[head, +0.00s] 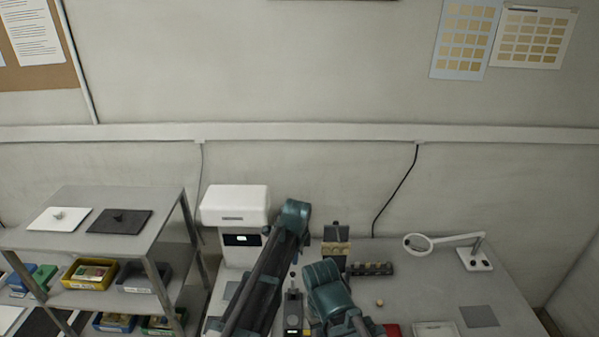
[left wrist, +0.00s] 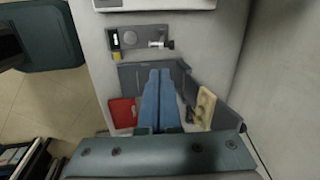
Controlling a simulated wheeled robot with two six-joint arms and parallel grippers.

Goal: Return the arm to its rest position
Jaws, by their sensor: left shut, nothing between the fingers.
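My left gripper (left wrist: 160,74) shows in the left wrist view as two blue fingers side by side, closed against each other with nothing between them. In the head view the dark link and teal joint of my left arm (head: 296,216) rise over the left part of the grey worktable (head: 450,290); I cannot make out the left fingertips there. My right gripper is not in view.
In the left wrist view, a red item (left wrist: 122,112) and a beige block (left wrist: 205,104) flank the fingers. In the head view, a white machine (head: 235,206), a wooden block (head: 336,251), a dark rack (head: 370,269) and a magnifier lamp (head: 418,243) stand behind. A shelf (head: 165,228) is left.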

